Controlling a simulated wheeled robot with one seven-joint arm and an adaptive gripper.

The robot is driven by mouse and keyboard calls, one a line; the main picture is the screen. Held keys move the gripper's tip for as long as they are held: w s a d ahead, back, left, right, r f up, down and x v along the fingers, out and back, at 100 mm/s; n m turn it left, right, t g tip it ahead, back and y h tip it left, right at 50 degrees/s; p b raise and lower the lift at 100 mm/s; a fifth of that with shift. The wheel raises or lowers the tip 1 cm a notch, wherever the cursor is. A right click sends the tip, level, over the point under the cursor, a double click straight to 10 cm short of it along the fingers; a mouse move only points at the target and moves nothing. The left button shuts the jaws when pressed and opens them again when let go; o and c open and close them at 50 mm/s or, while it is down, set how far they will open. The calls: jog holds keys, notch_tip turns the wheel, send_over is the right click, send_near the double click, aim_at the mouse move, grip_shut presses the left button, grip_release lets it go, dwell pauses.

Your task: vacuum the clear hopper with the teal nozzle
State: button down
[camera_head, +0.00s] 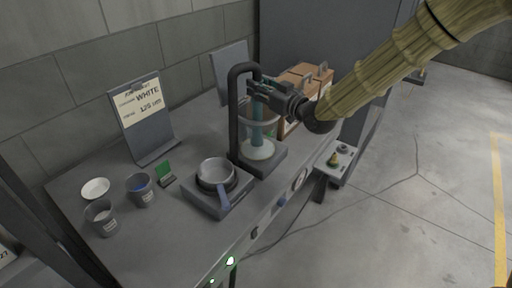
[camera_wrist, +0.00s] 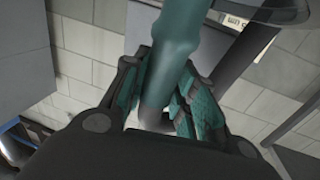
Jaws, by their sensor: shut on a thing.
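The clear hopper (camera_head: 274,131) is a see-through vessel on a grey stand with a dark hooked post (camera_head: 234,112). White material (camera_head: 258,150) shows at its bottom. The teal nozzle (camera_head: 257,122) points down inside the hopper, its lower end close to the white material; I cannot tell if it touches. My gripper (camera_head: 257,88) is above the hopper, shut on the upper part of the nozzle. In the wrist view the teal nozzle (camera_wrist: 172,50) runs between the two fingers of my gripper (camera_wrist: 165,95), with pads against its sides.
A pan (camera_head: 216,172) on a square base, two cups (camera_head: 140,190) (camera_head: 102,218) and a white dish (camera_head: 95,188) stand left on the bench. A sign reading WHITE (camera_head: 140,105) stands behind. Cardboard boxes (camera_head: 300,85) are behind the hopper. A control box (camera_head: 338,160) is at right.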

jog(key=shift+r, duration=0.1)
notch_tip(320, 180, up, 18)
jog(key=p, duration=0.9)
dwell(1.7)
jog(key=shift+a, duration=0.1)
dwell(0.4)
